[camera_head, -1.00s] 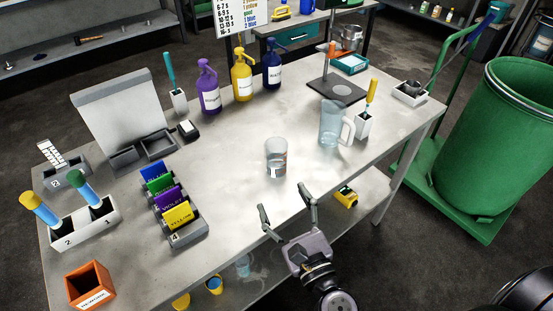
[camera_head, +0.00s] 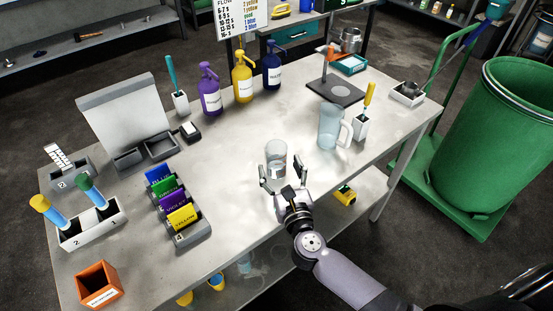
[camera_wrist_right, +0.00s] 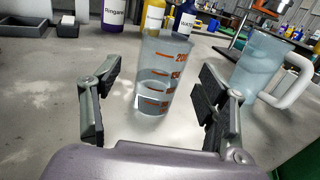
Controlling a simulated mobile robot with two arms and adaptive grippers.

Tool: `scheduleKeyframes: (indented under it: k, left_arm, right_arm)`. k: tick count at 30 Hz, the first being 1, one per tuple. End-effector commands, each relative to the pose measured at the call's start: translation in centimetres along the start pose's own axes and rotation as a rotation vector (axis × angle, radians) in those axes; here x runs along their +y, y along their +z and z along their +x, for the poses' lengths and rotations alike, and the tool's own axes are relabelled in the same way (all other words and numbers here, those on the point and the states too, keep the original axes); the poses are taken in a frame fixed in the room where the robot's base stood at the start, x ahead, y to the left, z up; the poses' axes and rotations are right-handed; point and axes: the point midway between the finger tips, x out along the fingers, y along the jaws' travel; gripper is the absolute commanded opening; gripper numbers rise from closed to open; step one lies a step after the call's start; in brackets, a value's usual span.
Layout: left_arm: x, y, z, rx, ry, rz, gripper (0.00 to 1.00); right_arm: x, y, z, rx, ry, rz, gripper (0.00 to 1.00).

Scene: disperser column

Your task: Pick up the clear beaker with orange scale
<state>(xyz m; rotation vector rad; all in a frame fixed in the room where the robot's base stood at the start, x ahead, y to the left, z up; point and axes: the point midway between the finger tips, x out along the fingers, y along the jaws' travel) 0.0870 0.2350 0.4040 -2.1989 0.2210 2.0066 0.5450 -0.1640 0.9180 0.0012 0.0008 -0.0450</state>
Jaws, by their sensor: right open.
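The clear beaker (camera_head: 276,158) with the orange scale stands upright on the grey table near its front edge. In the right wrist view the beaker (camera_wrist_right: 160,80) shows its orange marks and stands just ahead of the fingers. My right gripper (camera_head: 283,178) is open, its two fingers on either side of the beaker's near side in the head view. In the wrist view the right gripper (camera_wrist_right: 155,110) shows a gap between each finger and the beaker; nothing is held. My left gripper is not in view.
Purple (camera_head: 210,95), yellow (camera_head: 242,80) and dark blue (camera_head: 272,68) bottles stand behind. A card rack (camera_head: 190,238) lies left. The table around the beaker is clear.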

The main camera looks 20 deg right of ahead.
Motion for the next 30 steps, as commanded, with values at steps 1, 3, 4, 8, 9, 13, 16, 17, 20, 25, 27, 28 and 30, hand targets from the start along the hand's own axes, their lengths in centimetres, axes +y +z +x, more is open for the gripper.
scheduleKeyframes:
  k: [1, 3, 4, 8, 9, 13, 16, 17, 20, 25, 27, 28, 30]
  left_arm:
    - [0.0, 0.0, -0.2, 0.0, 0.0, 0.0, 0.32]
    - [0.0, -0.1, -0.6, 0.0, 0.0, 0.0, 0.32]
    - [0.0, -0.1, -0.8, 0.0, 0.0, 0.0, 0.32]
    - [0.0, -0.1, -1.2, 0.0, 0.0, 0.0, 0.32]
    - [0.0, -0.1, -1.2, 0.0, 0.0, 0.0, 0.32]
    - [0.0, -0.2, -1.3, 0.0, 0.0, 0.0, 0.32]
    - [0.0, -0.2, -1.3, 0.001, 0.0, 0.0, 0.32]
    - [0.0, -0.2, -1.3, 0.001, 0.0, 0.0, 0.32]
    - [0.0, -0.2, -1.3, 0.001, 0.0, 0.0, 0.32]
    - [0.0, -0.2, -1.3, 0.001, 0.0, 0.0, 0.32]
    - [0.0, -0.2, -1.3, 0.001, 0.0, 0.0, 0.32]
    - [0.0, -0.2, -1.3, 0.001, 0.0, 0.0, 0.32]
    - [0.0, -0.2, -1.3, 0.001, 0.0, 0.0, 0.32]
  right_arm:
    - [0.0, 0.2, 0.4, -0.001, 0.0, -0.001, 0.68]
    - [-0.1, 0.4, 1.2, -0.002, 0.0, -0.003, 0.68]
    - [-0.2, 0.5, 1.7, -0.003, 0.0, -0.004, 0.68]
    - [-0.3, 0.4, 3.7, -0.002, 0.0, -0.005, 0.68]
    - [-0.3, 0.4, 4.2, -0.002, 0.0, -0.003, 0.68]
    - [-0.3, 0.2, 5.1, 0.0, 0.0, -0.002, 0.68]
    - [-0.3, 0.2, 5.2, 0.0, 0.001, -0.001, 0.68]
    - [-0.3, 0.1, 5.2, 0.0, 0.001, -0.001, 0.68]
    - [-0.3, 0.2, 5.1, 0.0, 0.001, -0.001, 0.68]
    - [-0.3, 0.2, 5.1, 0.0, 0.0, -0.001, 0.57]
    - [-0.3, 0.2, 5.1, 0.0, 0.0, -0.001, 0.52]
    - [-0.3, 0.2, 5.1, 0.0, 0.0, -0.001, 0.5]
    - [-0.3, 0.2, 5.1, 0.0, 0.0, -0.001, 0.45]
